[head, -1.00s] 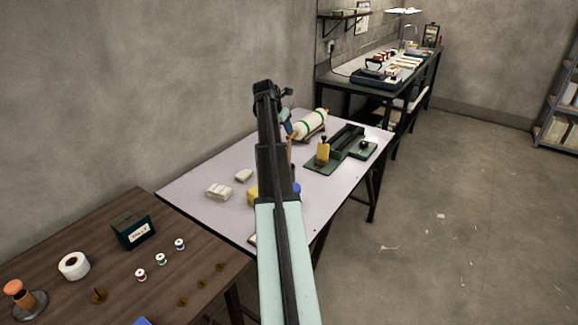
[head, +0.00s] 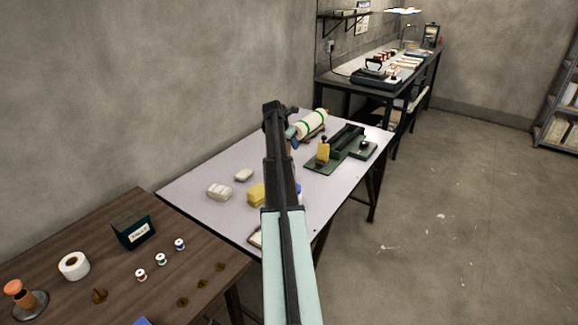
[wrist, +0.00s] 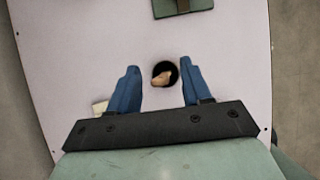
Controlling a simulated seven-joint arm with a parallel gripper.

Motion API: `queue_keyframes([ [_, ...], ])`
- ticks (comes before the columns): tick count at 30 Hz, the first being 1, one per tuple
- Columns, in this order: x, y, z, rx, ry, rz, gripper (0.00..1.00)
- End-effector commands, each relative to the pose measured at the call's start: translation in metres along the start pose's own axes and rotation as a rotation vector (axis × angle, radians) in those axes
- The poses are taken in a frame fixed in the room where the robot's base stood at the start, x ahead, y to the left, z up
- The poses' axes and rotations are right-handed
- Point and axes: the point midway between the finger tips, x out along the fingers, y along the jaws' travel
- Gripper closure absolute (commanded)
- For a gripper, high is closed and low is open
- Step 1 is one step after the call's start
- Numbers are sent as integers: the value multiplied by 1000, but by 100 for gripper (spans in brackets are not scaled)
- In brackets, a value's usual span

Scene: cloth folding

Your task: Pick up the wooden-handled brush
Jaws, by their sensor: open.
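In the wrist view a dark round brush with a tan wooden handle (wrist: 162,79), seen nearly end-on, lies between the fingertips of my gripper (wrist: 163,72). The two blue fingers are apart, one on each side of it. The left finger has a wider gap to the brush than the right one; I cannot tell whether the right finger touches it. In the head view my arm covers most of the gripper and the brush.
The pale table (head: 215,165) bears white blocks (head: 219,191), a yellow block (head: 256,194), a green-based device (head: 340,150) and a striped roll on a rack (head: 311,124). A brown table (head: 60,245) with spools stands at the near left. A wall runs behind.

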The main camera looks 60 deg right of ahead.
Motion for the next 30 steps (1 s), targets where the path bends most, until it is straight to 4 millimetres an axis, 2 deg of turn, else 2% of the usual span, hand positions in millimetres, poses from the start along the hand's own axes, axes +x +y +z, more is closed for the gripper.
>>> queue_keyframes([
  [7,2,0,0,0,0,1,52],
  [22,2,0,0,0,0,0,100],
  [30,2,0,0,0,0,0,100],
])
